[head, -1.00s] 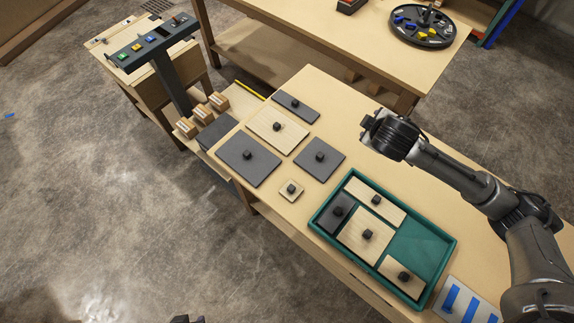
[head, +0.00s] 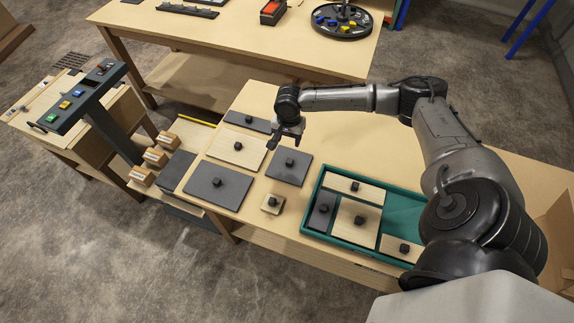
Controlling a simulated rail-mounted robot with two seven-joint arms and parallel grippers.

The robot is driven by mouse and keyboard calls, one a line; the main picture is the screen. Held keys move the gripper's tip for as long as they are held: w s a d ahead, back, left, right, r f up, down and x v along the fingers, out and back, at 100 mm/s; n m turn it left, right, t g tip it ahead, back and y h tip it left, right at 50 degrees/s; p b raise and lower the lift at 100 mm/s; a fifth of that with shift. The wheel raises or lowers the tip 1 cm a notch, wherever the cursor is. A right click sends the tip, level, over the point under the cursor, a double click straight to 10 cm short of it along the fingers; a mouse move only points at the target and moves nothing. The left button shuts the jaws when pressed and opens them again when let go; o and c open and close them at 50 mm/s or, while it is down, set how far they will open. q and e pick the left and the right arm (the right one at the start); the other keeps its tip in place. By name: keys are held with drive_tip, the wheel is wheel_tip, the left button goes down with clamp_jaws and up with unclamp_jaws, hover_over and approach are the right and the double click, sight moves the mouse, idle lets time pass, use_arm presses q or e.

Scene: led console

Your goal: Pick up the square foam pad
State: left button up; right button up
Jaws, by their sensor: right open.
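The square dark grey foam pad (head: 281,174) lies flat on the workbench, with a black knob (head: 290,161) at its middle. My right gripper (head: 284,142) is open and empty. In the picture it sits just beyond the pad's far edge, pointing down, and appears to be above the bench and apart from the knob; its exact height is hard to tell. My left gripper is not in view.
A green tray (head: 310,190) with several panels stands right of the pad, partly behind my right arm.

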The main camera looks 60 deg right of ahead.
drive_tip(key=b, duration=0.1)
hover_over(290, 161)
drive_tip(key=shift+m, duration=0.4)
drive_tip(key=f, duration=0.7)
drive_tip(key=shift+w+a, duration=0.2)
drive_tip(key=shift+w, duration=0.1)
drive_tip(key=shift+s+d+f+b, duration=0.15)
drive_tip(key=shift+f+b, duration=0.1)
drive_tip(key=shift+f, duration=1.5)
drive_tip(key=shift+s+d+f+b, duration=0.1)
drive_tip(key=shift+f+b, duration=0.15)
drive_tip(key=shift+f, duration=1.45)
drive_tip(key=c, duration=0.8)
drive_tip(key=shift+c, duration=1)
drive_tip(key=shift+r, duration=0.1)
